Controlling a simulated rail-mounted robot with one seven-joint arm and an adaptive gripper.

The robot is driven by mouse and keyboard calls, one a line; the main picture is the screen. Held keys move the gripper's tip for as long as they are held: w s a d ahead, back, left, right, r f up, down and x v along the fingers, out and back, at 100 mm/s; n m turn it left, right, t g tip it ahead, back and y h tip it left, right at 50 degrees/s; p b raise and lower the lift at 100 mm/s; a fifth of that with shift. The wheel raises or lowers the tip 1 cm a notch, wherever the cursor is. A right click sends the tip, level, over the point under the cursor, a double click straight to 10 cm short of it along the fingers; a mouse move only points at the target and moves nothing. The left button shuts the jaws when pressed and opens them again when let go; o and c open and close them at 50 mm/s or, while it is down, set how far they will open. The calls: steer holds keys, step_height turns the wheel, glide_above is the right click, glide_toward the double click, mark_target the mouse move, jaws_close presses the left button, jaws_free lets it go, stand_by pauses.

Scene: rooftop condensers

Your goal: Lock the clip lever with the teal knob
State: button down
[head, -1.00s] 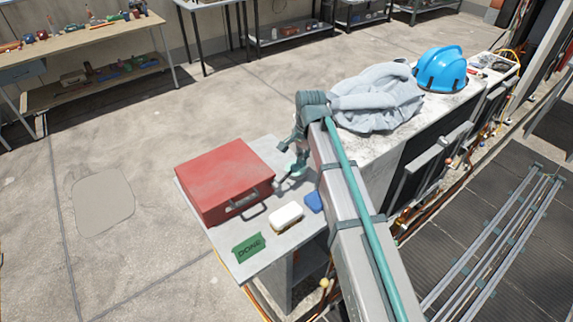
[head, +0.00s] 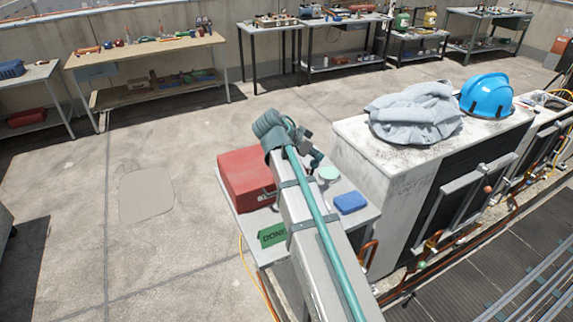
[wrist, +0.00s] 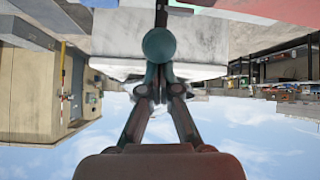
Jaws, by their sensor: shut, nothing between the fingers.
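A round teal knob (wrist: 158,45) shows in the wrist view, on the end of a dark lever (wrist: 161,14) that runs up out of the picture. My gripper (wrist: 160,78) is shut and empty, its fingertips lined up just below the knob in that view. I cannot tell whether they touch it. In the head view my gripper (head: 318,158) hangs above the small table's back right, beside the red box. A pale green round thing (head: 328,174) shows just below it; I cannot tell whether this is the knob. The rest of the clip is hidden.
The red box (head: 240,178), a green DONE label (head: 272,235) and a blue sponge (head: 350,203) are on the small table. The white condenser (head: 385,180) stands close on the right, with a grey cloth (head: 415,112) and blue helmet (head: 487,95) on top.

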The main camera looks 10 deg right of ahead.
steer(key=shift+s+a+f, duration=0.1)
steer(key=shift+a+f, duration=0.05)
steer(key=shift+d, duration=0.25)
steer(key=shift+r+p, duration=0.5)
steer(key=shift+r, duration=0.35)
steer(key=shift+w+d+r, duration=0.15)
steer(key=shift+w+d, duration=0.05)
steer(key=d+r+b+v, duration=0.1)
steer(key=b+v, duration=0.1)
steer(key=v, duration=0.7)
steer(key=shift+w+r, duration=0.2)
steer(key=shift+w, duration=0.15)
